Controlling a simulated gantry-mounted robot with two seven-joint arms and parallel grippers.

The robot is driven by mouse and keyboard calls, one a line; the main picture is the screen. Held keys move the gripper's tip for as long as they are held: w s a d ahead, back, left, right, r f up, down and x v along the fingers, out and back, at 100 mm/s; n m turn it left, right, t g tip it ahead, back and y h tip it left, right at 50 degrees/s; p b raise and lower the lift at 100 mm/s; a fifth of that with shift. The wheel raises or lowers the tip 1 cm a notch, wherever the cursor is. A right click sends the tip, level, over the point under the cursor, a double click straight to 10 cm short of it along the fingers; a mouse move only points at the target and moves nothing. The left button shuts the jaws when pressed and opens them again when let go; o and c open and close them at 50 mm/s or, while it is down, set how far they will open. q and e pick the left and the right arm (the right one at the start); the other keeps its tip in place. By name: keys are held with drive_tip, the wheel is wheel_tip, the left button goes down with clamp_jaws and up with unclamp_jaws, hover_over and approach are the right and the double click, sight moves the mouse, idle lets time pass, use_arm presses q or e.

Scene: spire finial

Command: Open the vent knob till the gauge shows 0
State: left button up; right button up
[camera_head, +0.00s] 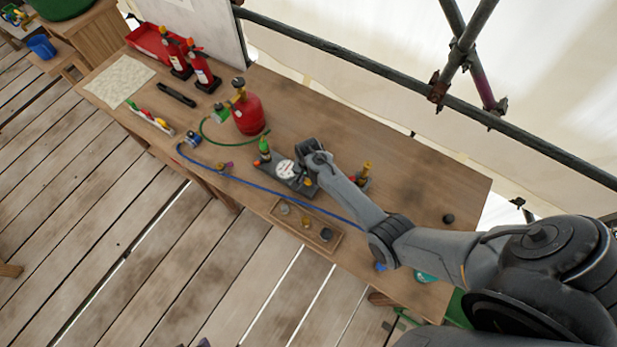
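A white round gauge (286,169) sits on a dark grey block on the wooden bench; its reading is too small to make out. A green-topped part (264,149) stands at the block's left end. My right gripper (307,178) points down at the block's right side, just right of the gauge. Its fingers are largely hidden by its own body, so I cannot tell whether they are open or touch anything. I cannot pick out the vent knob for certain; a yellow-topped fitting (366,169) stands right of my gripper. My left gripper is not in view.
A red gas cylinder (247,110) with a green hose stands behind the block. A blue hose (230,178) runs along the bench front. A shallow wooden tray (288,226) with small parts lies in front. Two fire extinguishers (203,72) stand left. Scaffold pipes (400,95) run behind.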

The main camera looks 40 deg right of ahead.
drive_tip(key=c, duration=0.5)
drive_tip(key=shift+o, duration=0.2)
drive_tip(key=shift+n, duration=0.3)
drive_tip(key=n+p, duration=0.2)
drive_tip(key=n, duration=0.1)
drive_tip(key=shift+r, duration=0.1)
drive_tip(key=n+p, duration=0.1)
drive_tip(key=n, duration=0.3)
drive_tip(key=shift+n+p, duration=0.7)
drive_tip(key=shift+n, duration=1.6)
